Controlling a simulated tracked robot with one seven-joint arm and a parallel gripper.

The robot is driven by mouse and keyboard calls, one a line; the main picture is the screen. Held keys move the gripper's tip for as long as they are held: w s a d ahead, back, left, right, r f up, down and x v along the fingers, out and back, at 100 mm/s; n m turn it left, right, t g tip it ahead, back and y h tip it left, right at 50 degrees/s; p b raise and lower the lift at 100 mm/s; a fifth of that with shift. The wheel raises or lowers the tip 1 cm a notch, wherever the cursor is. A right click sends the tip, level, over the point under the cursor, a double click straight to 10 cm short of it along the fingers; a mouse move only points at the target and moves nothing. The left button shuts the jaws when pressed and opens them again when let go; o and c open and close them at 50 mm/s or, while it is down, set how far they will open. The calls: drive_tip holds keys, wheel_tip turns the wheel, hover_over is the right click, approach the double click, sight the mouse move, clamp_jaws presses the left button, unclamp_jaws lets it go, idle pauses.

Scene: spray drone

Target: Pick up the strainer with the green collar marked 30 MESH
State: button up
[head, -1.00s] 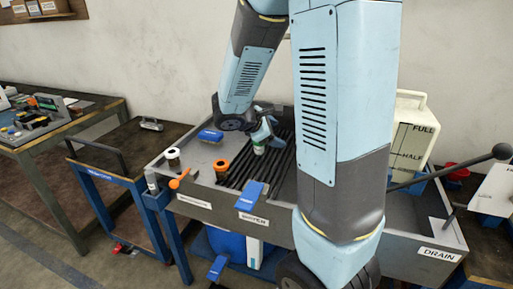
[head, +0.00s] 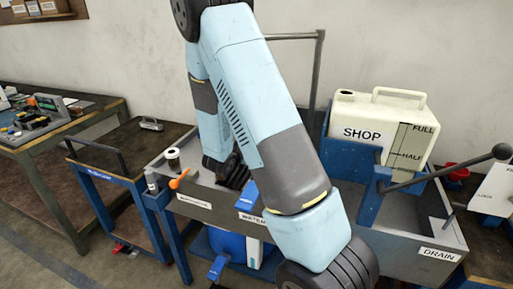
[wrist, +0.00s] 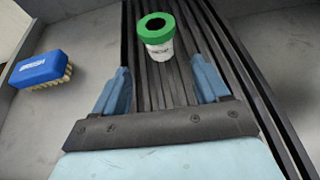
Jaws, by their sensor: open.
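The strainer with the green collar (wrist: 157,29) stands upright on a dark slatted rack (wrist: 224,40) in the wrist view. Its body below the collar is white with small print that I cannot read. My gripper (wrist: 162,78) is open and empty, with one blue finger on each side. The strainer is ahead of the fingertips, roughly centred between them, and apart from them.
A blue brush (wrist: 47,68) lies left of the rack on the grey tray floor. In the head view, a dark-collared strainer (head: 173,159) and an orange item (head: 180,180) are at the tray's left. A white SHOP tank (head: 385,125) stands behind right.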

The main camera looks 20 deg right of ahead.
drive_tip(key=x, duration=1.1)
drive_tip(key=shift+w+d+f, duration=0.1)
drive_tip(key=shift+w, duration=0.05)
drive_tip(key=shift+c, duration=0.2)
drive_tip(key=c, duration=1.1)
